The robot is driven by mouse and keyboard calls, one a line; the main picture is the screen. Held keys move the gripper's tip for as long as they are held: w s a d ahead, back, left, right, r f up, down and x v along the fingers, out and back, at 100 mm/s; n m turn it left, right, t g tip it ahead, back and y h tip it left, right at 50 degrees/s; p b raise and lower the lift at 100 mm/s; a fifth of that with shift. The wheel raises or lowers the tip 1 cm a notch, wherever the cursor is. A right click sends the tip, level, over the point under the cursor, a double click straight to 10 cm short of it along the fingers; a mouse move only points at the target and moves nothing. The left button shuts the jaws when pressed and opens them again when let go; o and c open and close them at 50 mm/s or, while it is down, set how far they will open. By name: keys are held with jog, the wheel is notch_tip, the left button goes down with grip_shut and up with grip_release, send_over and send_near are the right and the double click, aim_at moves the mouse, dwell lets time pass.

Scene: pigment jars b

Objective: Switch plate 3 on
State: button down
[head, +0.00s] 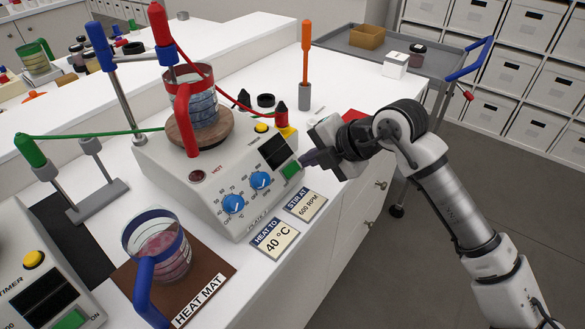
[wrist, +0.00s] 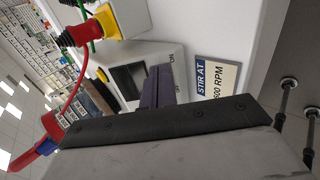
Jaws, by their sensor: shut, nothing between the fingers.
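The middle hot plate (head: 215,205) is a white box with two blue knobs, a dark display (head: 275,152) and a green switch (head: 290,170) at its right front corner. The end of its plate label is too small to read, so I cannot tell its number for sure. My gripper (head: 303,160) is shut and empty, its fingertips right at the green switch; I cannot tell if they touch it. In the wrist view the shut fingers (wrist: 158,85) point at the plate's front panel (wrist: 170,55) beside the display, and hide the switch.
Cards reading 40 °C (head: 275,240) and 600 RPM (head: 306,204) lie in front. A blue-handled beaker (head: 160,245) stands on the heat mat. Another plate (head: 45,285) is at lower left.

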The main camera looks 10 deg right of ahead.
jog(key=shift+f, duration=0.15)
jog(key=shift+w+a+f+b, duration=0.25)
jog(key=shift+b, duration=0.3)
jog(key=shift+s+d+r, duration=0.1)
jog(key=shift+r, duration=0.05)
jog(key=b+v, duration=0.2)
jog(key=v, duration=1.5)
jog(key=shift+r, duration=0.25)
